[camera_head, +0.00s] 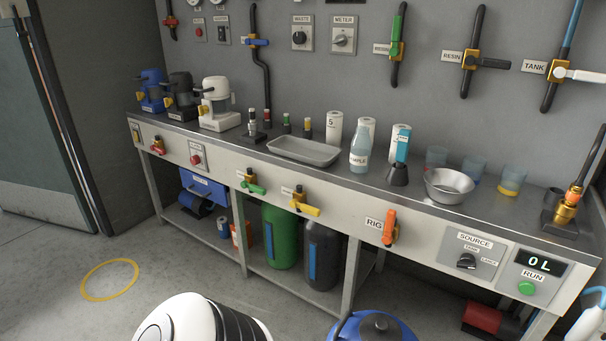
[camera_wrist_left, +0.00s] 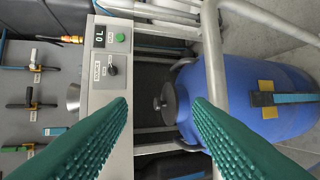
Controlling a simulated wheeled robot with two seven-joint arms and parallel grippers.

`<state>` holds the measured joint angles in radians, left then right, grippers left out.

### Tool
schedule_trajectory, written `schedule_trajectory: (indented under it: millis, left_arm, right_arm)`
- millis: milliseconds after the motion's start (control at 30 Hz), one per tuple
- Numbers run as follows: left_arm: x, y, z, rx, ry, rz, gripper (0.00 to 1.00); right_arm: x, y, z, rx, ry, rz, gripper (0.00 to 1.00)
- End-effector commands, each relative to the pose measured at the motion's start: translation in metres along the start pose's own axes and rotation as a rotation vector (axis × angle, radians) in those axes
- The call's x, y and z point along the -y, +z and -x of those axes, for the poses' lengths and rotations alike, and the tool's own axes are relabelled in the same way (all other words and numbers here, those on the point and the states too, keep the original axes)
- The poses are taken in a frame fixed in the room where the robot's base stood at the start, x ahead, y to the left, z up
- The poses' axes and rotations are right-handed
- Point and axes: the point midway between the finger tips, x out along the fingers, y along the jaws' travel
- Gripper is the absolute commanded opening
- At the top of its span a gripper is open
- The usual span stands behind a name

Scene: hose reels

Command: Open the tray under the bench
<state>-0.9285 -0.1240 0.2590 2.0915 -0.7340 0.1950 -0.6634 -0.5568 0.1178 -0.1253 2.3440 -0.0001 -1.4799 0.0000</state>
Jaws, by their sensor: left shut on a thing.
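Under the left end of the bench (camera_head: 292,182) is a blue drawer-like tray (camera_head: 203,186) with a small label that I cannot read. A blue rounded part shows just below its front. It looks shut, but I cannot be sure. My left gripper (camera_wrist_left: 160,101) shows only in the left wrist view, as two green ribbed fingers standing apart. The blue drum's dark cap (camera_wrist_left: 166,103) appears between the fingertips, with no visible contact. I cannot make out anything held. The left gripper is far from the tray. My right gripper is in neither view.
A blue drum (camera_wrist_left: 245,98) stands before the bench. Green (camera_head: 279,238) and dark (camera_head: 322,256) cylinders stand underneath, right of the tray. A metal tray (camera_head: 304,151) lies on top. The floor by the yellow ring (camera_head: 110,280) is clear.

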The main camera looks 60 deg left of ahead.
Motion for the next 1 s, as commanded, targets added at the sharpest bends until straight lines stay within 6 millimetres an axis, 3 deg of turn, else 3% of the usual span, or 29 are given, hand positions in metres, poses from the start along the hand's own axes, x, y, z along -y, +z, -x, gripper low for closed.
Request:
schedule_trajectory:
  millis: [1000]
  left_arm:
    - [0.013,0.001,0.073,-0.005,-0.015,0.013,0.38]
  right_arm:
    - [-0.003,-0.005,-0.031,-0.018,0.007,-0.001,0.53]
